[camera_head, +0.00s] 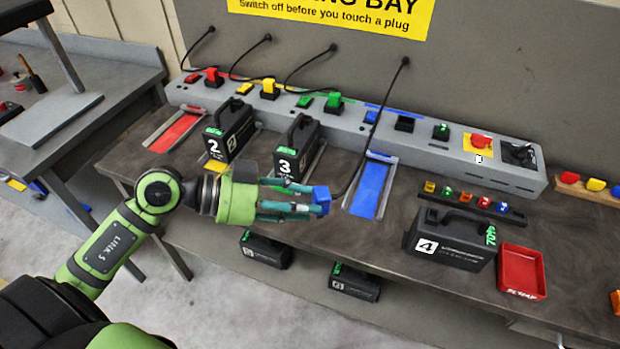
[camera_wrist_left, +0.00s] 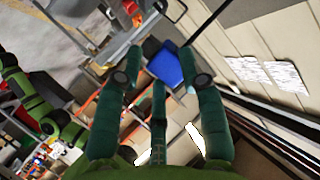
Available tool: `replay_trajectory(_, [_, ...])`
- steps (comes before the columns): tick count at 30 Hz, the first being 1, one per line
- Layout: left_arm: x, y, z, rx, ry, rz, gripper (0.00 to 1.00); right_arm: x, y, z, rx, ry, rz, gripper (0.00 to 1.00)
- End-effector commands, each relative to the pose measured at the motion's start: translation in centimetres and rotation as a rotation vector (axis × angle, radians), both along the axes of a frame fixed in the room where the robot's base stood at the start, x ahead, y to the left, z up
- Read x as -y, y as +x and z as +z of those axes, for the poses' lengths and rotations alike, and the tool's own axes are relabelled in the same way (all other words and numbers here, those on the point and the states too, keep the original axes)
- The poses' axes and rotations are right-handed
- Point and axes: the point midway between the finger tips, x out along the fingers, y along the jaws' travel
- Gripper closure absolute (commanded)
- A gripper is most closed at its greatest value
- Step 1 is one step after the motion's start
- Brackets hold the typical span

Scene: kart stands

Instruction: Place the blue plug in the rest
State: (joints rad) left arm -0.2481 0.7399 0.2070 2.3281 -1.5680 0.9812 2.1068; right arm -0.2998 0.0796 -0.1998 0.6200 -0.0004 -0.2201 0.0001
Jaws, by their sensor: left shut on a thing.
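The blue plug (camera_head: 321,196) is held at the fingertips of my left gripper (camera_head: 308,204), above the bench in front of the charging strip. A black cable runs from the plug up to the back panel. In the left wrist view the blue plug (camera_wrist_left: 166,68) shows between the fingertips. The wooden strip (camera_head: 570,187) at the far right bears a red, a yellow and a blue piece; I cannot tell whether it is the rest. My right gripper is not in view.
The grey charging strip (camera_head: 345,115) carries red, yellow and green plugs and a black socket (camera_head: 404,122) in the blue section. The blue bay (camera_head: 370,190) is empty. Batteries 2 (camera_head: 232,130), 3 (camera_head: 300,148) and 4 (camera_head: 448,240) and a red scrap tray (camera_head: 521,291) stand on the bench.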

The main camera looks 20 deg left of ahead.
Motion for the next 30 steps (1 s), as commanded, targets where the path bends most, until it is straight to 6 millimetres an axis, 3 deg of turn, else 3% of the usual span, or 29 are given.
replay_trajectory(18, [8.7,-1.3,4.7,0.006,0.001,-0.491,1.00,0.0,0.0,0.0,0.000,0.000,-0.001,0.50])
replay_trajectory(26, [10.9,-1.7,5.7,0.003,0.000,-0.614,1.00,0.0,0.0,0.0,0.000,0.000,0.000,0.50])
replay_trajectory(27, [11.0,-1.7,5.7,0.002,0.002,-0.623,1.00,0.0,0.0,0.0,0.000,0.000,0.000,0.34])
replay_trajectory(28, [11.1,-1.7,5.7,0.001,0.002,-0.628,1.00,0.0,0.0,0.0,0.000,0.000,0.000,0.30])
replay_trajectory(30, [11.2,-1.8,5.8,0.001,0.002,-0.634,1.00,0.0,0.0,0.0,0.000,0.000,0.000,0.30])
